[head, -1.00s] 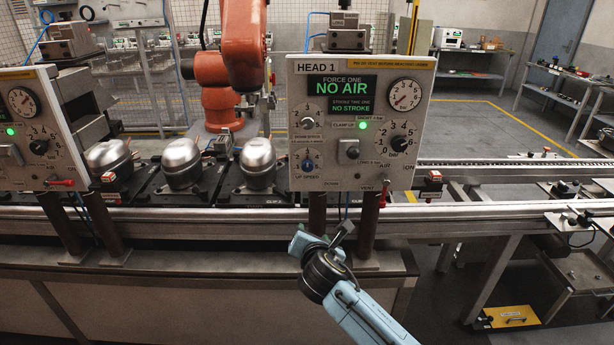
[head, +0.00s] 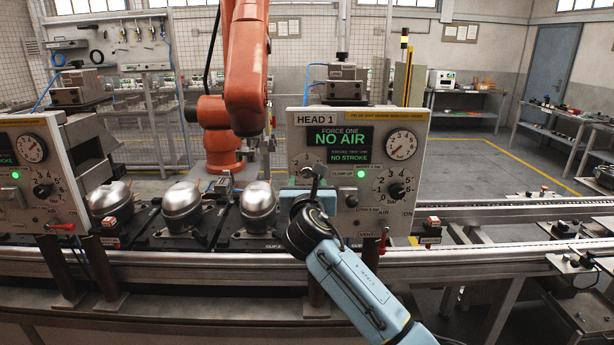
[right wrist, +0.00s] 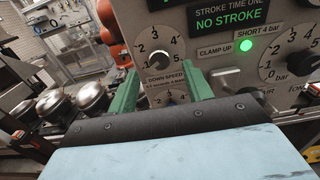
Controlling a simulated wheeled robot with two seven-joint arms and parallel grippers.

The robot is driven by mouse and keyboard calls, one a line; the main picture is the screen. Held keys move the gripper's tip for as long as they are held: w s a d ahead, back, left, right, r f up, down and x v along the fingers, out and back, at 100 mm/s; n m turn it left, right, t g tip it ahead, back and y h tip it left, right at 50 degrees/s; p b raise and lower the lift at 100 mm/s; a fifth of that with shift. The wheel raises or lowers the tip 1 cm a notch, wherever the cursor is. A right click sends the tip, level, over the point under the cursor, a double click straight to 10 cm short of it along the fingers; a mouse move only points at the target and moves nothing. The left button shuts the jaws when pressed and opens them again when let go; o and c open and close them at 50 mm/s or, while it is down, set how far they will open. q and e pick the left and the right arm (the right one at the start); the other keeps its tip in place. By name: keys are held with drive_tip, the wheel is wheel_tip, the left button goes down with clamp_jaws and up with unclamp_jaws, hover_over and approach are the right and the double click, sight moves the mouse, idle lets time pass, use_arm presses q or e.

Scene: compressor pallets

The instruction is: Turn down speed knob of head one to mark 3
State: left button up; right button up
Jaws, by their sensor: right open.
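The grey HEAD 1 panel (head: 297,152) stands in the middle of the head view, its screen reading NO AIR and NO STROKE. I cannot read the knob's pointer for certain. My left gripper is not in view.
A second dial (right wrist: 170,97) shows partly below the label. To the right are a lit green lamp (head: 361,174), a black pressure knob (head: 397,190) and a red-handled valve (head: 383,240). Silver compressors (head: 182,205) stand left on the line. An orange robot arm (head: 245,70) hangs behind.

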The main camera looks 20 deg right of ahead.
sight(307, 174)
drive_tip(key=shift+x, duration=2.3)
drive_tip(key=c, duration=1)
drive_tip(key=shift+o, duration=0.2)
